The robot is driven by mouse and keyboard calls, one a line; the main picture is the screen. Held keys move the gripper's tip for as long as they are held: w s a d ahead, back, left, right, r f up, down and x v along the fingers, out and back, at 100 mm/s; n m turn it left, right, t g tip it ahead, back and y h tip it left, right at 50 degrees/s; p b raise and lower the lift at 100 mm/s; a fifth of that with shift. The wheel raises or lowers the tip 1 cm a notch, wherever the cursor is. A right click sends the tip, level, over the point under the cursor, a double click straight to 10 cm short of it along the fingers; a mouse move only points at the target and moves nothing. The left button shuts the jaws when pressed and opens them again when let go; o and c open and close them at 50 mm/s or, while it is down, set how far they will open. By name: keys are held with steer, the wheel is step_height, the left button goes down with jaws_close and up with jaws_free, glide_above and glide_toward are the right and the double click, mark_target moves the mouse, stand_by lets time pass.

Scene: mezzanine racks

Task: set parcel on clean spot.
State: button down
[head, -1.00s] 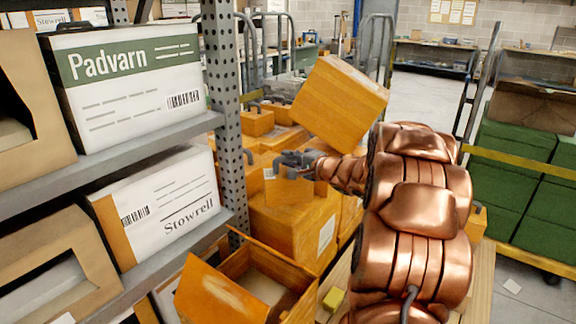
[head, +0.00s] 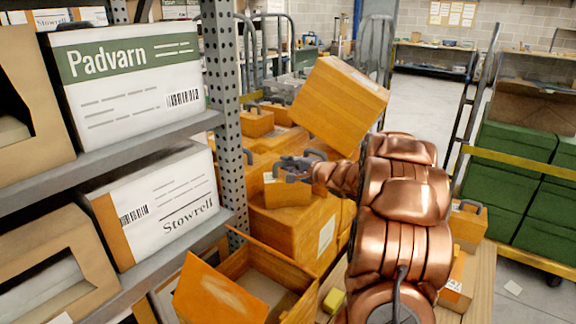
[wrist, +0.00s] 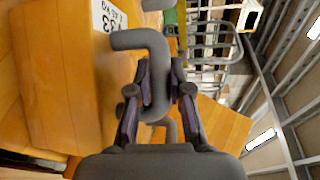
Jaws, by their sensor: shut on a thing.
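My gripper (head: 292,168) is shut on the grey handle (wrist: 152,60) of a parcel, and the handle shows between its fingers in the wrist view. In the head view a small orange parcel (head: 287,192) hangs or sits just below my gripper, in front of a larger orange box. I cannot tell whether it touches that box. In the wrist view an orange box face with a white label (wrist: 108,18) fills the left side. I cannot make out which surface is the clean spot.
A tilted orange box (head: 340,100) rises behind my gripper. An open carton (head: 262,280) lies below, beside the metal rack (head: 228,110) on the left. More handled parcels (head: 466,225) stand right of my arm on a wooden surface (head: 478,295). Green crates (head: 505,165) fill a cart at right.

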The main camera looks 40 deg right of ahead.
steer(key=c, duration=1.1)
jaws_free()
steer(key=shift+f, duration=0.1)
steer(key=shift+s+d+r, duration=0.1)
steer(key=shift+s+r, duration=0.1)
steer(key=p+v, duration=0.1)
steer(key=v, duration=1)
steer(key=shift+s+f, duration=0.1)
steer(key=shift+s, duration=0.25)
steer(key=shift+w, duration=0.1)
